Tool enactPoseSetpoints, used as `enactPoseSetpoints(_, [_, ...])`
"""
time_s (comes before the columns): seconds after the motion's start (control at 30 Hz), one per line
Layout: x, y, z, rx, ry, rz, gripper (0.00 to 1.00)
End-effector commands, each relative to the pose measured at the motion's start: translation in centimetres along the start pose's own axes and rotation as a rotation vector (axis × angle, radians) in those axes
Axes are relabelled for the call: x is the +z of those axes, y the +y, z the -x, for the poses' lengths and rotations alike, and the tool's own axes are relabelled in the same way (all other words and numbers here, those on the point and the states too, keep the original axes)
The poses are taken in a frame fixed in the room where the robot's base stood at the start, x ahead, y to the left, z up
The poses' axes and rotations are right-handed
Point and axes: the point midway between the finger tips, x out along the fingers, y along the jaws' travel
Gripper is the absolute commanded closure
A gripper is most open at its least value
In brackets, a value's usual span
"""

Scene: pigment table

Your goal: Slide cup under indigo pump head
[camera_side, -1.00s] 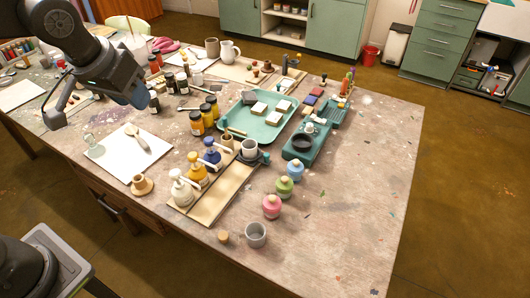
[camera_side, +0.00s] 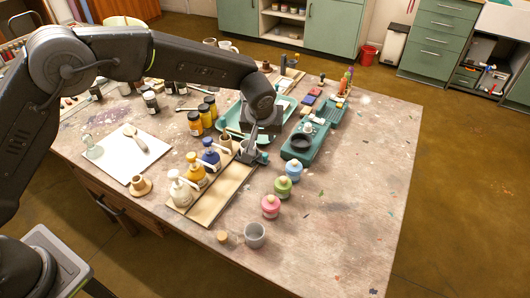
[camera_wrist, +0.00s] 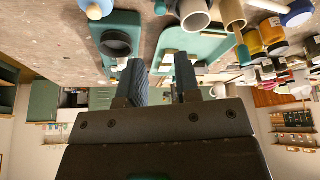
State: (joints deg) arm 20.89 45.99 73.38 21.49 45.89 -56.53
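The indigo pump bottle (camera_side: 210,156) stands at the far end of a row with a yellow pump bottle (camera_side: 196,174) and a white pump bottle (camera_side: 179,192), beside the pale wooden board (camera_side: 216,196). A light cup (camera_wrist: 194,14) shows at the top of the wrist view, just beyond my fingers; in the side view my gripper mostly hides it at the board's far end. My gripper (camera_side: 251,150) points down there. In the wrist view its two fingers (camera_wrist: 160,75) are apart with nothing between them. I cannot tell whether a finger touches the cup.
A brown cylinder (camera_wrist: 232,14) stands close beside the cup. The teal tray (camera_side: 226,112) and a teal stand with a dark ring (camera_side: 301,143) are nearby. Blue, green and pink jars (camera_side: 271,206) line the right of the board. A grey cup (camera_side: 255,235) stands in front.

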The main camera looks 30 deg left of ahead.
Motion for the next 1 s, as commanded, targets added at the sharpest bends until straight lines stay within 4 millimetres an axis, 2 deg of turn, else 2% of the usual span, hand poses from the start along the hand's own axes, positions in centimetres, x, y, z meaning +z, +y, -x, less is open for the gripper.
enactPoseSetpoints(0.6, [0.1, -0.2, -11.2, 0.0, -0.001, -0.002, 0.7])
enactPoseSetpoints(0.8, [0.0, -0.1, -12.9, 0.002, 0.001, -0.002, 0.7])
enactPoseSetpoints(1.0, [0.0, -0.1, -13.2, 0.002, 0.0, -0.002, 0.7])
